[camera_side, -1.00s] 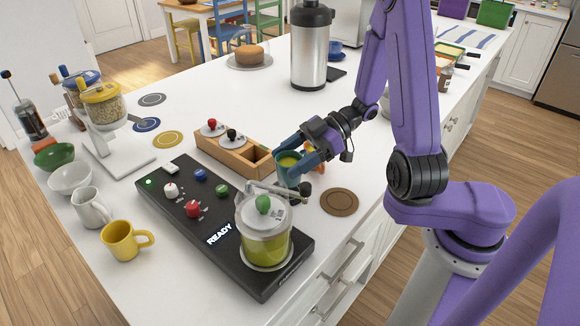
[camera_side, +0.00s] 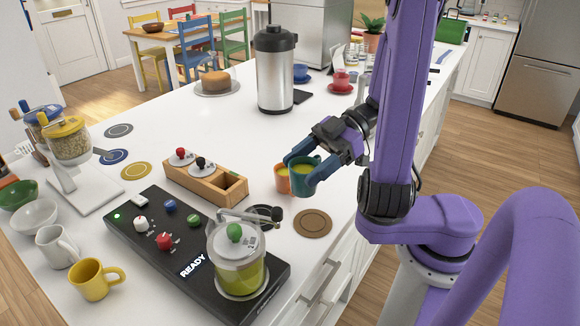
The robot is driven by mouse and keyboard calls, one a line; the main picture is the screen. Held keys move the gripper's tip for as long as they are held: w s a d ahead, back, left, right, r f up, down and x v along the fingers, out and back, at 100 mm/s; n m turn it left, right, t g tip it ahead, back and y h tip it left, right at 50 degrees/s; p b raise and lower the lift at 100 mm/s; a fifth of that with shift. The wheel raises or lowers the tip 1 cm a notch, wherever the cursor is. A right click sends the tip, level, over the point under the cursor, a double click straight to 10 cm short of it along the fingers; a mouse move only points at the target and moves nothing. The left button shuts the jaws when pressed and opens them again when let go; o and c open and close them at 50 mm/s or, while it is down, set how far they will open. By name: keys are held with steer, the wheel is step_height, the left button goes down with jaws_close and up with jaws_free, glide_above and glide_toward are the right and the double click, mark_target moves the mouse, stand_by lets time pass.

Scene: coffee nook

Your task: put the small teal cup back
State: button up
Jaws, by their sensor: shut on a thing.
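The small teal cup (camera_side: 303,181) is in my gripper (camera_side: 305,161), right of the wooden box. My gripper is shut on it, with blue fingers at its rim and side. The cup looks roughly upright and has yellow-green content. An orange cup (camera_side: 281,180) stands just left of and behind it, partly hidden. A brown round coaster (camera_side: 313,223) lies bare on the counter, nearer the camera than the teal cup. I cannot tell whether the cup touches the counter.
The black READY machine (camera_side: 140,235) with a glass jar (camera_side: 238,268) stands in front left. The wooden box (camera_side: 205,182) holds two lidded pieces, with an open compartment at its right end. A steel flask (camera_side: 275,75) stands behind. The counter's right edge is close to the coaster.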

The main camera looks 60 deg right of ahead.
steer(key=w+d+f, duration=0.1)
steer(key=w+d, duration=0.4)
steer(key=w, duration=0.4)
steer(key=w+d+f, duration=0.1)
steer(key=w+d, duration=0.5)
steer(key=w, duration=0.3)
steer(key=shift+s+a+f, duration=0.1)
steer(key=shift+a+f, duration=0.05)
steer(key=shift+f, duration=1.7)
steer(key=shift+s+a+f, duration=0.1)
steer(key=shift+f, duration=1.75)
steer(key=shift+f, duration=0.3)
